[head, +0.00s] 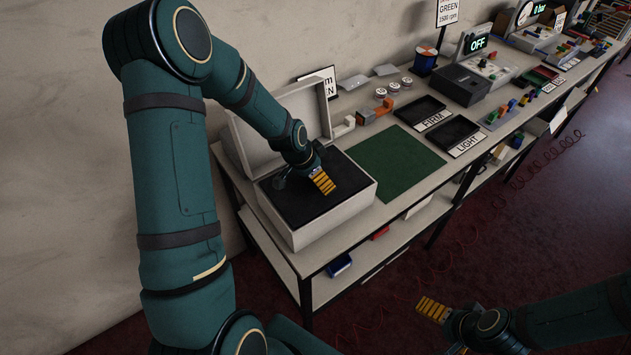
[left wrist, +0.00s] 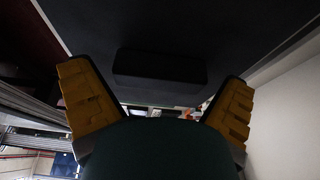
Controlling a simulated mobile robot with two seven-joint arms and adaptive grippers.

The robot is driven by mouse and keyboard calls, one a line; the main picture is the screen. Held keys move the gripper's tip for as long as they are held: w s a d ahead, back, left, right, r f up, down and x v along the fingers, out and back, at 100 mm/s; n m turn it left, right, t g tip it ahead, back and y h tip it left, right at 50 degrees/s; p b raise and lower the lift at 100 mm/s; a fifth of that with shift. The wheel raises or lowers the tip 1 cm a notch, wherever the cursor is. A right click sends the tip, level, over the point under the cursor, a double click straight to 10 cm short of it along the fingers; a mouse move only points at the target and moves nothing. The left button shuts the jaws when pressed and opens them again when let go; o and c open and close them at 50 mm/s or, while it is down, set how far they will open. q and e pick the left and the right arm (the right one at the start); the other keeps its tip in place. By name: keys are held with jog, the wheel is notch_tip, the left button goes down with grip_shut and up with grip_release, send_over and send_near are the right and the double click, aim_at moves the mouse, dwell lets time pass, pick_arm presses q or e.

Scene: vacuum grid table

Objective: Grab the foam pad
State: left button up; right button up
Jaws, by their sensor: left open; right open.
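An open pale case (head: 318,226) stands at the near end of the table, lined with dark foam (head: 312,205). My left gripper (head: 323,181) is over the case, close above the dark lining. In the left wrist view its yellow fingers (left wrist: 158,100) are spread wide, with a dark block (left wrist: 160,68) showing beyond and between them against the dark surface. This block looks like the foam pad, but the dimness hides whether it is a separate piece. Nothing is held. My right gripper (head: 434,310) is open and empty, low over the floor.
The case lid (head: 282,122) stands raised at the back, near the wall. A green mat (head: 386,163) lies clear beside the case. Trays labelled FIRM (head: 419,110) and LIGHT (head: 453,132) are farther along, with instruments and small parts beyond.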

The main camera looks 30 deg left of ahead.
pick_arm(q)
jog(key=shift+c, duration=0.3)
jog(key=c, duration=0.7)
jog(key=shift+c, duration=0.2)
